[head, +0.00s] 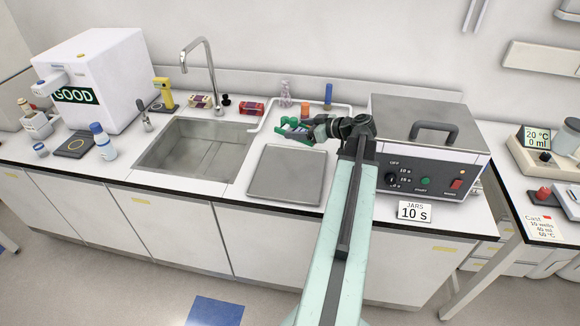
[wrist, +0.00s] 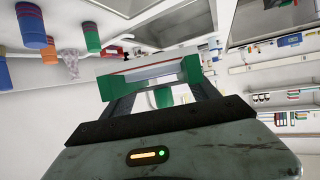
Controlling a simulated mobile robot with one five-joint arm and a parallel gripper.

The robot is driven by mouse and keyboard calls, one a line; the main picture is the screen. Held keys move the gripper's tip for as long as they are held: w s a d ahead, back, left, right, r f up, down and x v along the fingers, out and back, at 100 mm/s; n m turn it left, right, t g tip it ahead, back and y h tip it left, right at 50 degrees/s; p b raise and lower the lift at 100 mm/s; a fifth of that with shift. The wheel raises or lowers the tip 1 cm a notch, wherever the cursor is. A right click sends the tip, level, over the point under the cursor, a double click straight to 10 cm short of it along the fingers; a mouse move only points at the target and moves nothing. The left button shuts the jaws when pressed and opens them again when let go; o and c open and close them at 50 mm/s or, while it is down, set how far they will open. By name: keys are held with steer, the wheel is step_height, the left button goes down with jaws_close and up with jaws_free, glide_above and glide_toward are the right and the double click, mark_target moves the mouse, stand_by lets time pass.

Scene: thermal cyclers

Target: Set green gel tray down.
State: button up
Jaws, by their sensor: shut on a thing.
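The green gel tray (wrist: 150,78) is held across my gripper's two dark fingers (wrist: 160,98) in the wrist view. It has green ends and a pale middle. In the head view the green gel tray (head: 291,133) shows at the left tip of my gripper (head: 308,129), above the counter behind the grey metal tray (head: 287,175). My gripper is shut on it. My arm hides part of the counter and the front of the lidded machine. I cannot tell whether the tray touches anything below.
A sink (head: 198,146) with a tall tap lies to the left. A lidded metal machine (head: 430,145) stands close on the right. The grey tray looks empty.

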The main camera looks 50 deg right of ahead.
mark_target(298, 173)
step_height(298, 173, down, 18)
steer(key=b, duration=1.8)
steer(key=shift+f, duration=0.25)
steer(key=shift+r, duration=0.25)
steer(key=shift+f, duration=0.15)
steer(key=o, duration=1.6)
